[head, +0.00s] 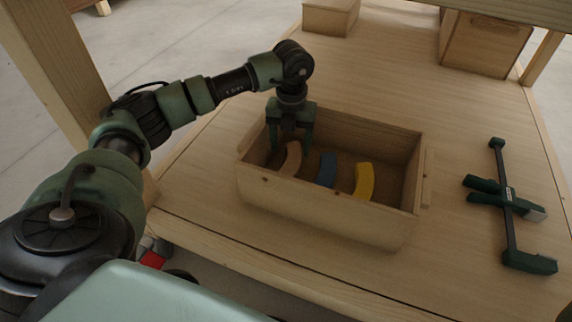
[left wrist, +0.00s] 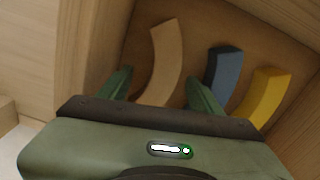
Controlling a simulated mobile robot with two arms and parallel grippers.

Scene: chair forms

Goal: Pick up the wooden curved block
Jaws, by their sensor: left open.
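The wooden curved block (head: 292,158) lies in the left part of an open wooden box (head: 318,213). It also shows in the left wrist view (left wrist: 166,62), running away from between my fingers. My left gripper (head: 290,148) points down into the box over this block. In the left wrist view the left gripper (left wrist: 158,88) is open, with one finger on each side of the block's near end; I cannot tell whether they touch it. The block's near end is hidden by the gripper body. My right gripper is not in view.
A blue curved block (head: 327,170) and a yellow curved block (head: 364,181) lie to the right in the same box. The box walls stand close around the gripper. A dark green clamp (head: 507,205) lies right of the box. Wooden boxes (head: 484,45) stand at the back.

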